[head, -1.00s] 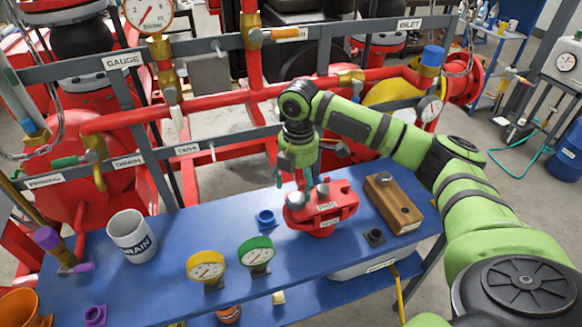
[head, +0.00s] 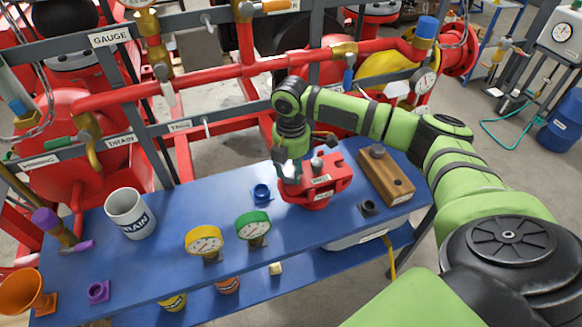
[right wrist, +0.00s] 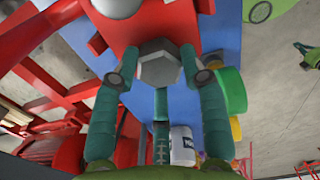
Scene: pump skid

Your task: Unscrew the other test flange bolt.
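The red test flange (head: 330,192) sits on the blue bench. One grey bolt (head: 317,163) shows on its top in the head view. My right gripper (head: 300,160) is over the flange's left part. In the right wrist view, a grey hex bolt head (right wrist: 160,68) stands between the green fingers of my right gripper (right wrist: 160,62). The tips close in on its two sides and appear to touch it. A second silvery bolt head (right wrist: 118,7) shows beyond, near the top edge. Where the fingertips meet the bolt is hidden in the head view. My left gripper is not in view.
A wooden block (head: 388,177) with a grey bolt-like piece stands right of the flange. Blue (head: 262,193) and black (head: 370,207) fittings, green (head: 253,224) and yellow (head: 204,240) gauges and a white mug (head: 130,212) stand around. Red pipework (head: 180,90) runs behind the bench.

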